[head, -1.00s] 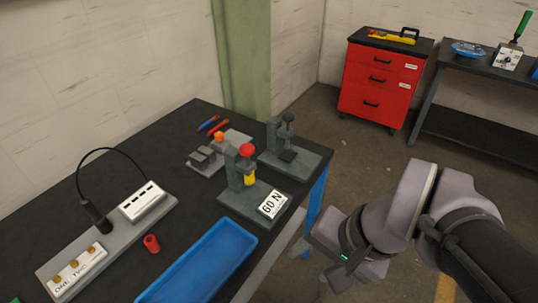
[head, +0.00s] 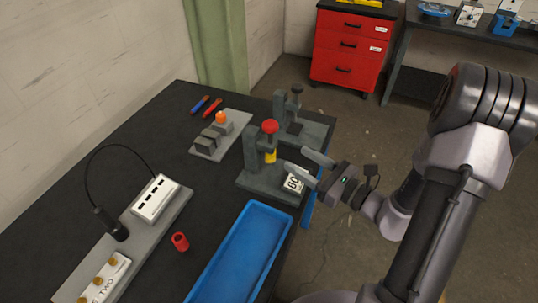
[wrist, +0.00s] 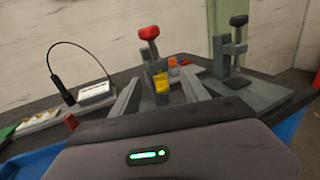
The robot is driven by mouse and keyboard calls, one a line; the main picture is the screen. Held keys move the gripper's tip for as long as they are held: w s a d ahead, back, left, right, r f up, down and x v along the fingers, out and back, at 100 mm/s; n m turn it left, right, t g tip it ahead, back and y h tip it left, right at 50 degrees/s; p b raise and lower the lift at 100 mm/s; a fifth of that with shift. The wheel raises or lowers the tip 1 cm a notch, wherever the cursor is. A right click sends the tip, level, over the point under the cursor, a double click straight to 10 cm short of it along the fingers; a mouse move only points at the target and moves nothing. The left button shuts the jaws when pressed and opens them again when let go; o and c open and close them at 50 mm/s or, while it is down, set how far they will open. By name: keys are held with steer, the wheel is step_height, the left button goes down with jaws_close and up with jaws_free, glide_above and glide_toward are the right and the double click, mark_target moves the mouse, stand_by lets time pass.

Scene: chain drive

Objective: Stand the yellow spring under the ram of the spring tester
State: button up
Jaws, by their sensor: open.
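The yellow spring (head: 270,156) stands upright in the spring tester (head: 252,172) with the red knob, below its ram; the wrist view also shows the spring (wrist: 162,83). I cannot tell whether the ram touches its top. The tester's base carries a white card that reads 60, partly hidden by my gripper. My gripper (head: 296,158) is open and empty, its fingers pointing at the tester from the right. In the wrist view the spring appears between the two fingers, and they look short of it.
A similar press with a black knob (head: 296,90) stands behind the tester. A grey block fixture (head: 215,138) is to its left. A blue tray (head: 245,252) lies in front. A red cylinder (head: 180,242) stands on the bench near a white socket box (head: 155,200).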

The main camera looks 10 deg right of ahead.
mark_target(270, 153)
steer(key=f+b+x, duration=0.1)
steer(key=b+x, duration=0.1)
steer(key=x, duration=0.6)
steer(key=shift+s+a, duration=0.25)
jaws_close()
